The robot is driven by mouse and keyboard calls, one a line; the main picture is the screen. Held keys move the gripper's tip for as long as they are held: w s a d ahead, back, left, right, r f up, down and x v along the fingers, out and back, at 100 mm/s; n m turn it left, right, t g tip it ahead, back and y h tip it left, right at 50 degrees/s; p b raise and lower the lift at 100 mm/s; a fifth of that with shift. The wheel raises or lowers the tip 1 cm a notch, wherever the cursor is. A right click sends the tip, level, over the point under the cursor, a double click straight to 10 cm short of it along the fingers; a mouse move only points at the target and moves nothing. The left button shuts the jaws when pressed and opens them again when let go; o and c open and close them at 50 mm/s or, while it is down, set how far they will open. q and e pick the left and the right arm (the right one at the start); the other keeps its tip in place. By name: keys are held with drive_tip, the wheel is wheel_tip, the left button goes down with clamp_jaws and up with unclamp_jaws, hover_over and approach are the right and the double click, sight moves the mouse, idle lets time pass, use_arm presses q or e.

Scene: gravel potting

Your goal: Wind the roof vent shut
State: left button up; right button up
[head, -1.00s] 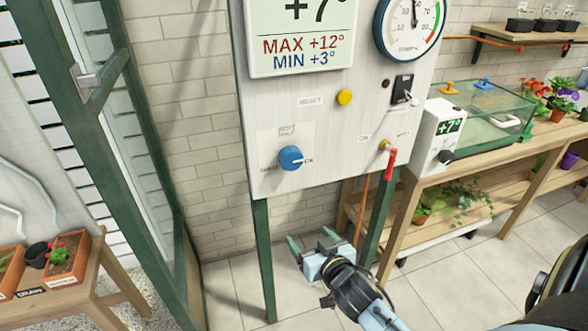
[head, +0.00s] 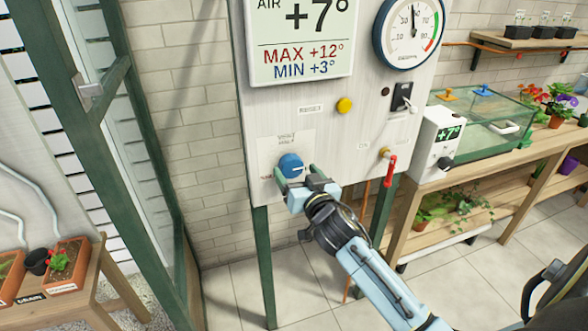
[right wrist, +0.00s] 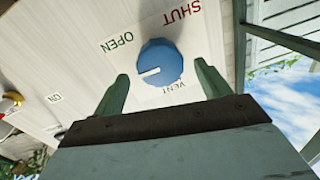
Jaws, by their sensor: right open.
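The blue vent knob (head: 290,165) sits low on the white control panel, with a white pointer line. In the right wrist view the knob (right wrist: 160,63) has OPEN, SHUT and VENT printed around it, and its pointer is on the side towards OPEN. My right gripper (head: 294,175) is just in front of the knob, overlapping its lower part. It is open, with one green finger on each side of the knob and a visible gap to both. My left gripper is not in view.
The panel (head: 330,120) also carries a yellow button (head: 344,105), a black switch (head: 402,96) and a red-handled tap (head: 390,170). A green-framed glass door (head: 150,190) stands at the left, and potted plants sit on a bench. Floor below the panel is clear.

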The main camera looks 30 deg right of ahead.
drive_tip(key=shift+w+d, duration=0.2)
drive_tip(key=shift+w, duration=1.05)
drive_tip(key=shift+c, duration=0.5)
drive_tip(key=c, duration=0.9)
